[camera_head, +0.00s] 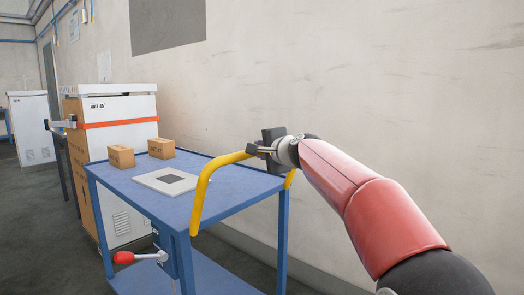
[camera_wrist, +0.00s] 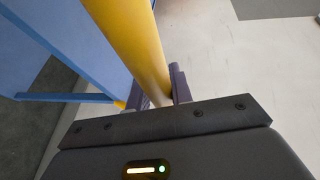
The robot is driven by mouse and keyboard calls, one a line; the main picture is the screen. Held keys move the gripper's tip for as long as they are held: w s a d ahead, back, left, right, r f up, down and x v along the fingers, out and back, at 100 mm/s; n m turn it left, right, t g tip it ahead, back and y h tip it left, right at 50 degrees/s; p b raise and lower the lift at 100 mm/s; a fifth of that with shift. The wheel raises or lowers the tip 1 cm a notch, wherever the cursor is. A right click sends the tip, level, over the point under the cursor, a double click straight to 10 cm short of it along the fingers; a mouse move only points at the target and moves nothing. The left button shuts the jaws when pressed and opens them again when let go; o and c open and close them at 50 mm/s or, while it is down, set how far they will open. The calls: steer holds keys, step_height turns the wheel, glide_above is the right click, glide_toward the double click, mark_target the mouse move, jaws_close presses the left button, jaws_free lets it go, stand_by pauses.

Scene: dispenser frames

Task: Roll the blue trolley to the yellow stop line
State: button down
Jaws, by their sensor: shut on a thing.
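The blue trolley (camera_head: 230,187) stands close along the wall, with a blue top, blue legs and a lower shelf. Its yellow handle bar (camera_head: 201,190) rises at the near end. My gripper (camera_head: 262,149) is shut on this handle toward its right side. In the wrist view the yellow handle (camera_wrist: 130,45) runs between the two dark fingers of my gripper (camera_wrist: 160,90), and the blue trolley top (camera_wrist: 50,45) shows at the left. A lever with a red knob (camera_head: 124,257) sticks out at the trolley's near left. No yellow stop line is visible.
Two small cardboard boxes (camera_head: 121,157) and a white plate with a dark square (camera_head: 170,181) lie on the trolley top. White cabinets (camera_head: 128,170) stand beyond it. The wall (camera_head: 400,90) is close on the right. Grey floor (camera_head: 40,235) is open at the left.

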steer(key=shift+w+a, duration=0.15)
steer(key=shift+a, duration=0.1)
steer(key=c, duration=1.3)
jaws_free()
steer(key=shift+o, duration=0.2)
steer(key=b+v, duration=0.2)
steer(key=v, duration=0.5)
steer(key=shift+s+d+b, duration=0.25)
steer(key=shift+s+b, duration=0.05)
steer(key=shift+s, duration=0.05)
